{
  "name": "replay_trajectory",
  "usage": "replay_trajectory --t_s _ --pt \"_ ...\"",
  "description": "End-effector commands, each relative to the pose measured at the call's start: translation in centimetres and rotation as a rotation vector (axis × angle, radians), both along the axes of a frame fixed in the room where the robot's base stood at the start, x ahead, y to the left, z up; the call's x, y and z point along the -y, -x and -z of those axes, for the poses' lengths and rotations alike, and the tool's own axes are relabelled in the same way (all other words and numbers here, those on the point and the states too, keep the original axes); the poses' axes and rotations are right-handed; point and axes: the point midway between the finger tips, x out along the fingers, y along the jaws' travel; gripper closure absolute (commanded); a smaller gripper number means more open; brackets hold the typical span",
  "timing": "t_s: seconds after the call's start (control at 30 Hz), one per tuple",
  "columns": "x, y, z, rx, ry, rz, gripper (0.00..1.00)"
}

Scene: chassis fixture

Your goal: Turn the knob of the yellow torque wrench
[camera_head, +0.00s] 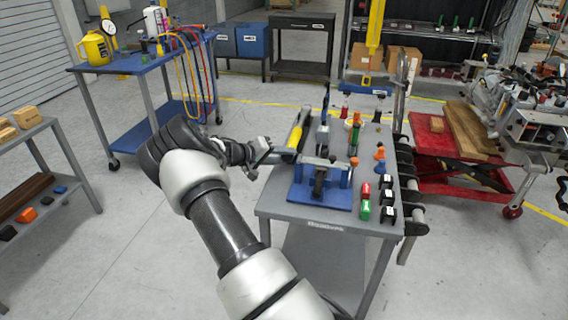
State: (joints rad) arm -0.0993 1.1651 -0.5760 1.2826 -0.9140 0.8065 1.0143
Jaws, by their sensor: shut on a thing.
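The yellow torque wrench (294,137) lies at the left edge of the grey cart's top, its yellow part pointing up and away. My gripper (266,153) reaches in from the left, at the near-left end of the wrench. It is shut at the wrench's knob end. The knob itself is small and mostly hidden by the fingers, so how far it is turned cannot be told.
A blue vise-like fixture (320,186) stands close on the right of my gripper on the grey cart (295,213). Small coloured parts, including a red cylinder (366,190), line the cart's right side. A blue cart (135,65) stands at the back left.

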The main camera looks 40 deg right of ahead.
Motion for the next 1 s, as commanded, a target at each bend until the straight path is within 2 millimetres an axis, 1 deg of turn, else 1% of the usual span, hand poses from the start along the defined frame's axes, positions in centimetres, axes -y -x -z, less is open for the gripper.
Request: replay_trajectory --t_s 0.03,0.5,0.7,1.0 --pt "-0.11 -0.12 0.95 -0.035 0.033 -0.002 0.89" --pt "-0.20 -0.21 1.12 -0.340 0.291 0.000 0.89" --pt "-0.18 -0.18 1.06 -0.424 0.363 0.000 0.89" --pt "-0.18 -0.22 0.87 -0.483 0.413 -0.001 0.89"
